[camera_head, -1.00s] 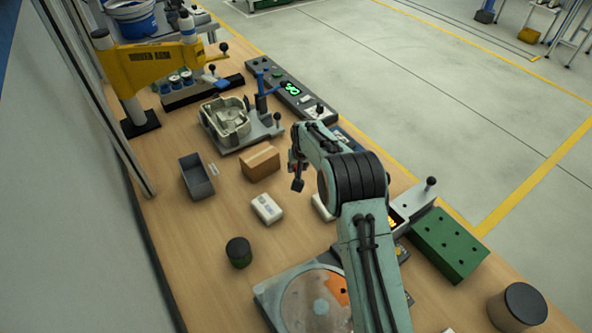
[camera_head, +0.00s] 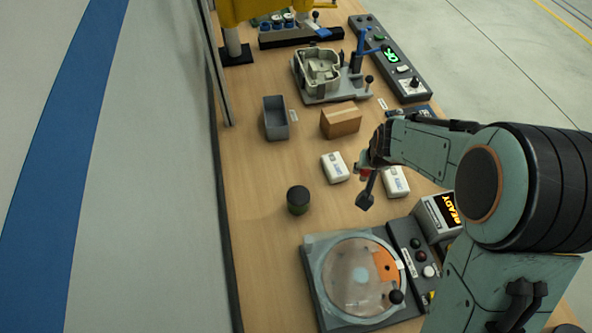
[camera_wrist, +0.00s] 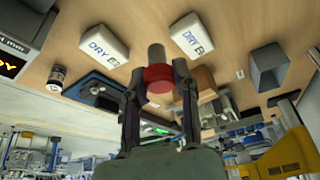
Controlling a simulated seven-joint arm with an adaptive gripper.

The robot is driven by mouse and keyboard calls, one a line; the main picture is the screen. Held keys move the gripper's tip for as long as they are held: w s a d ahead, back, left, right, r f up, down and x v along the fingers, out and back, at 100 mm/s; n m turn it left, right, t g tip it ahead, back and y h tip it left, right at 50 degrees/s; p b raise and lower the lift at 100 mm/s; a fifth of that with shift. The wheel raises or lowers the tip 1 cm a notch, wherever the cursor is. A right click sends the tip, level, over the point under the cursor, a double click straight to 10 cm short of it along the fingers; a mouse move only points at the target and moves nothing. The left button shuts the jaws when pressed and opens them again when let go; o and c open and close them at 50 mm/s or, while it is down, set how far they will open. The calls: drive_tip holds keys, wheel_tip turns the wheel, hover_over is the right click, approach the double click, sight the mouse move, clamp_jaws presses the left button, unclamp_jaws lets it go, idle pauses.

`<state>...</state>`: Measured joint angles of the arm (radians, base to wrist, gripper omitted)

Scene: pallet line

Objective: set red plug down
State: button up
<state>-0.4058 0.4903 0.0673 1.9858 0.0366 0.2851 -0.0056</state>
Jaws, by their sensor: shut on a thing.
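The red plug (camera_wrist: 158,79) has a red collar and a grey cylindrical end, seen in the wrist view between my fingers. My gripper (camera_wrist: 157,84) is shut on it, with a finger at each side of the collar. The grey end points away from the palm towards the wooden tabletop. In the head view my gripper (camera_head: 364,192) hangs over the table near two white packets, and only a small bit of red shows there. I cannot tell whether the plug touches the table.
White packets (camera_head: 335,167) (camera_head: 395,181) lie either side of my gripper. A cardboard box (camera_head: 341,121), grey bin (camera_head: 276,119) and metal fixture (camera_head: 321,75) are farther back. A dark can (camera_head: 298,201) stands left, a round-disc station (camera_head: 312,249) nearer. Bare wood (camera_head: 255,222) lies left of the can.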

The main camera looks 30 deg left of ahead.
drive_tip(key=s+a+r+n+y, duration=0.1)
drive_tip(key=s+a+n, duration=0.3)
drive_tip(key=s+a, duration=0.55)
drive_tip(key=shift+g, duration=0.4)
drive_tip(key=w+a+f, duration=0.3)
drive_tip(key=a+f, duration=0.1)
drive_tip(key=w+a+f, duration=0.4)
drive_tip(key=shift+w+a+f, duration=0.1)
drive_tip(key=shift+w+f, duration=0.1)
drive_tip(key=shift+w, duration=0.05)
drive_tip(key=shift+w+a+f, duration=0.15)
drive_tip(key=shift+f, duration=0.05)
drive_tip(key=shift+w+a+f, duration=0.1)
drive_tip(key=shift+f, duration=0.8)
drive_tip(key=shift+w+a+f, duration=0.1)
drive_tip(key=shift+f, duration=0.8)
drive_tip(key=shift+f, duration=0.2)
drive_tip(key=o, duration=0.9)
drive_tip(key=shift+o, duration=0.2)
drive_tip(key=shift+r, duration=0.15)
